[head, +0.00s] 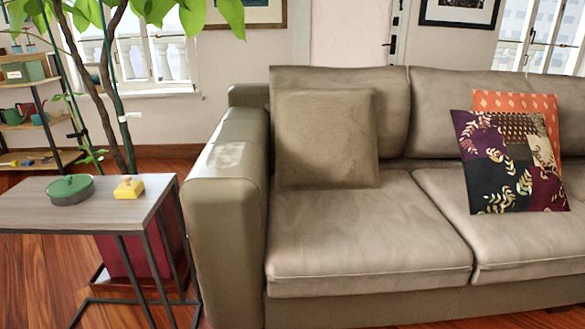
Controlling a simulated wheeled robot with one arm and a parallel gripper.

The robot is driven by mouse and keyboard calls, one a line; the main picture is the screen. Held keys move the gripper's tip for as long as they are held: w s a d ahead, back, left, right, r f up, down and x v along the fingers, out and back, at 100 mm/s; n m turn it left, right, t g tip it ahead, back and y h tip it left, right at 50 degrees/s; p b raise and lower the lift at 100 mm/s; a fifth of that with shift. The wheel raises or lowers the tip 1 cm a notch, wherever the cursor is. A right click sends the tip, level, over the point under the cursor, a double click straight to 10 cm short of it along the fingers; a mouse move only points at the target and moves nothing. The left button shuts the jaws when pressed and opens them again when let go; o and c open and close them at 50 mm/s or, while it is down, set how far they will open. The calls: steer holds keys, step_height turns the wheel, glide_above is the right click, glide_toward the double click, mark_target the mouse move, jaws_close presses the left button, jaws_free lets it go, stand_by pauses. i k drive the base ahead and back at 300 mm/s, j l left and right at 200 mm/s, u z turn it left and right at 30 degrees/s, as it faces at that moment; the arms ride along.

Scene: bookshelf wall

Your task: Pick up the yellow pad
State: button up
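A small yellow block-like object (129,188), which looks like the yellow pad, lies on the grey top of a side table (30,210). It sits near the table's right end, next to a round green-lidded container (71,190) on its left. The two are apart, with a small gap between them. My gripper is not in view.
A grey-brown sofa (370,245) with cushions fills the middle and right; its arm (222,185) stands close beside the table. A plant in a red pot (140,255) stands behind the table. A shelf (40,120) is at the far left.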

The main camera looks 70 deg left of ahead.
mark_target(129, 189)
steer(key=u, duration=3.45)
